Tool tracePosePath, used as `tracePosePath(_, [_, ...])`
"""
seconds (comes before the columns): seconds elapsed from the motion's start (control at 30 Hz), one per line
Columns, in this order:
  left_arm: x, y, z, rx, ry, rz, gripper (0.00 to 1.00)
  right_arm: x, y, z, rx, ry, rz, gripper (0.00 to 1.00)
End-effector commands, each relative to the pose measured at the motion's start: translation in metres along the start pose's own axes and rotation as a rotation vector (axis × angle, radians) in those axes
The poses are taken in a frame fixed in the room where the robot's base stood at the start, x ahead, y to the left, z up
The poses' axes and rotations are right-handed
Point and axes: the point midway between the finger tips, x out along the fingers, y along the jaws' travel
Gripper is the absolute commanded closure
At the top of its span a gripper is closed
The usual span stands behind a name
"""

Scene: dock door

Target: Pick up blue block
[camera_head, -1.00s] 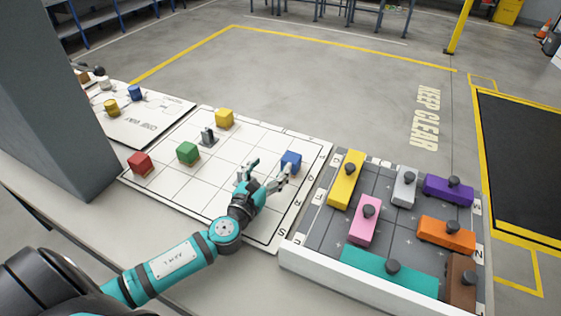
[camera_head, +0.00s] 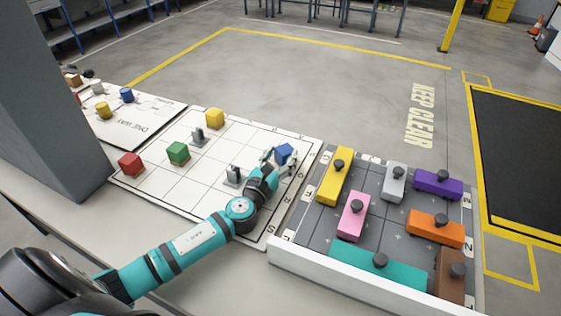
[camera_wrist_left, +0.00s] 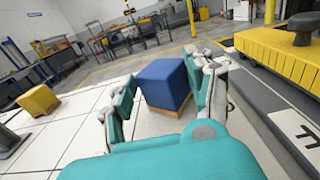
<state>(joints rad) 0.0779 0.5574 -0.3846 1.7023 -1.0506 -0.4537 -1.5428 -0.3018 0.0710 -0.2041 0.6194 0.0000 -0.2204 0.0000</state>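The blue block (camera_head: 284,152) stands on the white grid board (camera_head: 210,185) near its far right edge. In the left wrist view the blue block (camera_wrist_left: 164,84) sits on a thin wooden base, between the two fingers. My left gripper (camera_head: 280,160) is open around it, with a finger on each side; a gap shows at the left finger, and I cannot tell whether the right finger touches. It also shows in the left wrist view (camera_wrist_left: 165,95). My right gripper is not in view.
Green (camera_head: 177,152), red (camera_head: 131,164) and yellow (camera_head: 215,118) blocks stand on the board, with small grey pieces. A dark tray (camera_head: 310,215) of knobbed coloured blocks lies right. A grey pillar (camera_head: 50,100) rises left.

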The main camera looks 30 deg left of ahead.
Motion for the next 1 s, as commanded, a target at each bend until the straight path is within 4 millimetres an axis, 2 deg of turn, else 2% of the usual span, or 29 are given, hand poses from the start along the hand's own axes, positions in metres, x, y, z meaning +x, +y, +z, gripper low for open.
tracePosePath(0.03, [0.000,0.000,0.000,0.000,0.000,0.000,0.55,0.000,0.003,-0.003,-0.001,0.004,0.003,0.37])
tracePosePath(0.27, [0.000,0.000,0.001,0.000,-0.001,0.000,0.85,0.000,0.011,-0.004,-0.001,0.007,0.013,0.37])
tracePosePath(0.63, [0.000,0.000,0.007,0.001,-0.003,-0.001,0.85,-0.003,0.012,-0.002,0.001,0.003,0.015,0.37])
tracePosePath(0.93, [0.000,0.000,0.043,0.002,-0.005,-0.001,0.85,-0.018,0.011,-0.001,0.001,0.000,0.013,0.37])
tracePosePath(1.0, [-0.017,-0.003,0.036,0.001,0.001,-0.003,0.85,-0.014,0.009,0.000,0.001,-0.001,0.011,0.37])
